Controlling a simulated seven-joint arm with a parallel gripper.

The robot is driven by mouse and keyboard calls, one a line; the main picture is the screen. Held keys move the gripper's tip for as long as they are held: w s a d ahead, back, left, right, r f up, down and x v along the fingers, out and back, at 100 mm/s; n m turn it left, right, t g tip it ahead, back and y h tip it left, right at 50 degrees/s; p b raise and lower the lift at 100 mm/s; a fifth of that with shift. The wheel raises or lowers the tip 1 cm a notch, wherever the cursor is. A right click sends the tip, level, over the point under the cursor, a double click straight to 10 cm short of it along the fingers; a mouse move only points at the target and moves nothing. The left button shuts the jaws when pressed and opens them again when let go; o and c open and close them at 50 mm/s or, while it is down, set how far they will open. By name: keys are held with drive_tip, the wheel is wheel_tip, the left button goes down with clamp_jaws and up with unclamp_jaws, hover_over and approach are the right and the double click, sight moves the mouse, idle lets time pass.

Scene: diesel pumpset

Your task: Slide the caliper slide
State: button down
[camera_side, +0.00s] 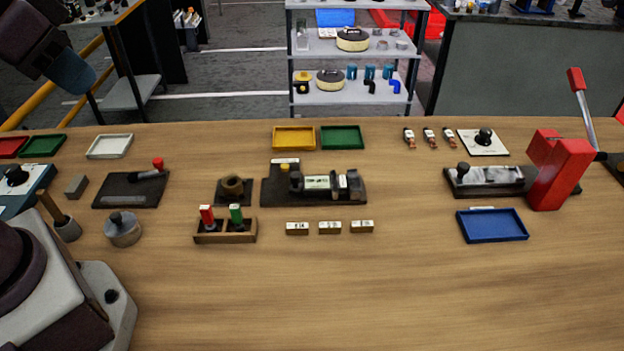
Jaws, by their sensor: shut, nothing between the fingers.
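A dark fixture (268,196) lies at the middle of the wooden bench. It carries a pale labelled bar, a black knob at its left, a yellow button behind and upright grey pieces at the right; it looks like the caliper, but its lettering is too small to read. The knob stands near the left end of the bar. A second dark base (459,189) with a silver block and a black knob sits at the right, beside a red press. I cannot tell for certain which bears the caliper slide. My gripper is out of view; only parts of my arm show at the left.
A wooden holder (226,238) with a red and a green handled piece and several small labelled blocks stand in front of the middle fixture. Yellow (294,149) and green (342,148) trays lie behind it. The tall red press (562,172) rises at right. The front bench is clear.

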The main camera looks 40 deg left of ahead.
idle(0.3)
drive_tip(key=c, duration=1.5)
unclamp_jaws()
drive_tip(key=shift+c, duration=0.2)
drive_tip(key=o, duration=0.6)
drive_tip(key=shift+w+d+f+g, duration=0.1)
drive_tip(key=shift+w+f+g, duration=0.2)
drive_tip(key=shift+f, duration=0.2)
drive_tip(key=shift+w+f+g, duration=0.15)
drive_tip(key=shift+f+g, duration=0.15)
drive_tip(key=shift+f, duration=0.2)
drive_tip(key=m+g, duration=0.4)
drive_tip(key=m, duration=0.5)
approach(296, 174)
wheel_tip(296, 174, down, 9)
drive_tip(key=shift+f, duration=0.1)
